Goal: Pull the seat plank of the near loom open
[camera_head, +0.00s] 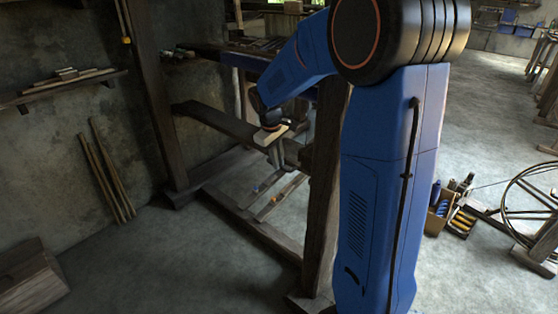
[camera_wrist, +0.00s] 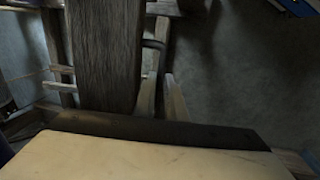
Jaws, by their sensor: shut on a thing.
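The seat plank (camera_head: 218,122) is a long dark board across the near loom, running from the left post toward the right post. In the wrist view its grained top (camera_wrist: 105,55) is left of the fingers. A dark bent handle (camera_wrist: 156,43) shows at its edge and runs down between my fingers. My gripper (camera_head: 280,160) points down at the plank's near edge, by its right part. In the wrist view my gripper (camera_wrist: 162,98) is shut on this handle; the exact contact is hard to see. My pale gripper body hides the lower part of that view.
The loom's right post (camera_head: 324,180) stands close to the right of my gripper. Floor rails and thin treadles (camera_head: 278,197) lie below. Poles (camera_head: 108,170) lean on the left wall. The floor in front of the loom (camera_head: 190,260) is clear.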

